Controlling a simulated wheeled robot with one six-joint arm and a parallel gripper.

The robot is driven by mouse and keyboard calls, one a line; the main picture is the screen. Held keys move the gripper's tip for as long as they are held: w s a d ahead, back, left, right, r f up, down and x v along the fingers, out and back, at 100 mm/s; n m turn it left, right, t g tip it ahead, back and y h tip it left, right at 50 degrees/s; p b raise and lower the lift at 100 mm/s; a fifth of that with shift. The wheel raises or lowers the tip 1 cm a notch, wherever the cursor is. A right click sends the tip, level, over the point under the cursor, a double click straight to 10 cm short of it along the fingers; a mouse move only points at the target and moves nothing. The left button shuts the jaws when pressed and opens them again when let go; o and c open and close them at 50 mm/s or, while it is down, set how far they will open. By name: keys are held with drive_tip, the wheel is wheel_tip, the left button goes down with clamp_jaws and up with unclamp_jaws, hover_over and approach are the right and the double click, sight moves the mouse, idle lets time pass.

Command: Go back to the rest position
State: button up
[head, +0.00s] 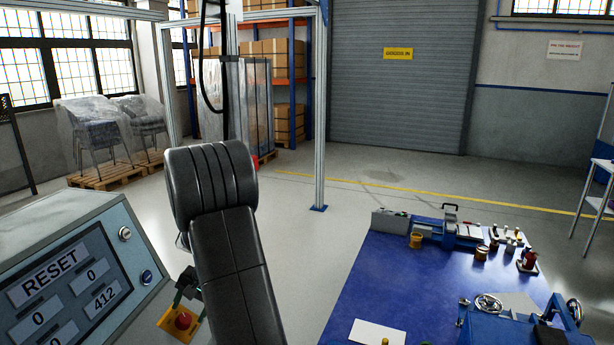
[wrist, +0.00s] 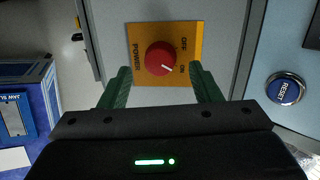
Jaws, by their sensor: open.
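My gripper (wrist: 160,92) is open in the wrist view, with its two green fingers apart and nothing between them. Beyond the fingertips is a red power knob (wrist: 160,58) on an orange plate marked POWER, OFF and ON; its white mark points toward ON. I cannot tell the exact gap between the fingertips and the plate. In the head view my dark arm reaches down in the middle, and my gripper (head: 184,290) shows partly at its left, close to the red knob (head: 183,320). The arm hides part of the gripper.
A control panel (head: 130,230) with a RESET screen stands at the left. Its blue reset button (wrist: 286,88) is right of the gripper in the wrist view. A blue workbench (head: 370,285) with tools and a vise is at the right. Open floor lies behind, around a metal frame post (head: 320,120).

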sight(185, 319)
drive_tip(key=x, duration=0.3)
drive_tip(key=shift+a+f, duration=0.15)
drive_tip(key=shift+f, duration=0.1)
drive_tip(key=shift+n, duration=0.6)
drive_tip(key=shift+s+r+n, duration=0.1)
drive_tip(key=shift+r+n, duration=0.05)
drive_tip(key=shift+n, duration=0.75)
drive_tip(key=n, duration=0.2)
drive_tip(key=shift+n+t+h, duration=0.3)
drive_tip(key=shift+n, duration=0.1)
drive_tip(key=n, duration=0.5)
drive_tip(key=shift+s+n+t, duration=0.1)
drive_tip(key=shift+n+t, duration=0.3)
drive_tip(key=shift+v, duration=2.6)
